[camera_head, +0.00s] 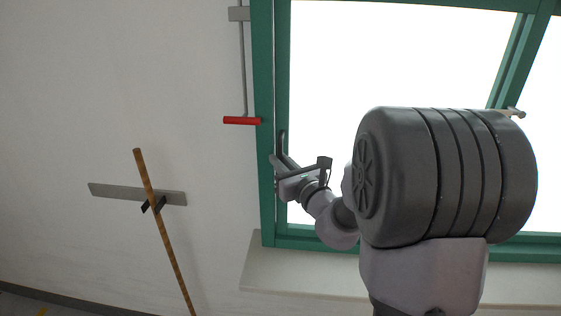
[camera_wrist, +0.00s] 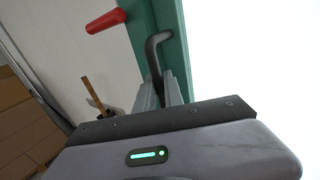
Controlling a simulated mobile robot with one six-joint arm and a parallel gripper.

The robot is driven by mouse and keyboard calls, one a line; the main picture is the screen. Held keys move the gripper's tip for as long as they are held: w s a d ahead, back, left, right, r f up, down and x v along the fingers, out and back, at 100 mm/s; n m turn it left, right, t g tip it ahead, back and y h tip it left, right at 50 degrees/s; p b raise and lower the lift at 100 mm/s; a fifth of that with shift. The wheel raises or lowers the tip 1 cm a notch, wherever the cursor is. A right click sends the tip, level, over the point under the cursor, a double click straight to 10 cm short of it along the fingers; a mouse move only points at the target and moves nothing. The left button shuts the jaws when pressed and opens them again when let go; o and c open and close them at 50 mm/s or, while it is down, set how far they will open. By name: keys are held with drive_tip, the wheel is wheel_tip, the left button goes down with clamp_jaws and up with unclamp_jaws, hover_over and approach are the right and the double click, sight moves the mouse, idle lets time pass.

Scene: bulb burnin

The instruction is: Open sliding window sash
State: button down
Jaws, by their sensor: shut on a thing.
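The sliding window sash (camera_head: 282,70) has a green frame around bright white glass. A dark bent handle (camera_head: 282,142) stands on the sash's left stile; it also shows in the wrist view (camera_wrist: 154,50). My gripper (camera_head: 279,166) is at the lower part of this handle, with its fingers shut on it. In the wrist view my gripper (camera_wrist: 160,90) has both fingers around the handle's lower end, which they partly hide. The sash's left stile appears close against the outer green frame (camera_head: 263,80). My arm hides much of the lower right of the window.
A red crank grip (camera_head: 242,120) hangs on a grey rod left of the window. A wooden pole (camera_head: 165,225) leans by a grey wall rail (camera_head: 110,191). A pale sill (camera_head: 300,277) runs below the window. Cardboard boxes (camera_wrist: 25,115) stand at left in the wrist view.

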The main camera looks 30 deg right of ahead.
idle(0.8)
drive_tip(key=s+d, duration=1)
drive_tip(key=d, duration=0.5)
drive_tip(key=s+d, duration=1)
drive_tip(key=d, duration=0.5)
drive_tip(key=shift+s+d, duration=0.2)
drive_tip(key=shift+s, duration=0.1)
drive_tip(key=shift+r, duration=0.1)
drive_tip(key=c, duration=1.5)
unclamp_jaws()
drive_tip(key=shift+w, duration=0.1)
drive_tip(key=shift+o, duration=0.2)
drive_tip(key=s+p, duration=0.1)
drive_tip(key=s, duration=1.6)
drive_tip(key=shift+s, duration=0.3)
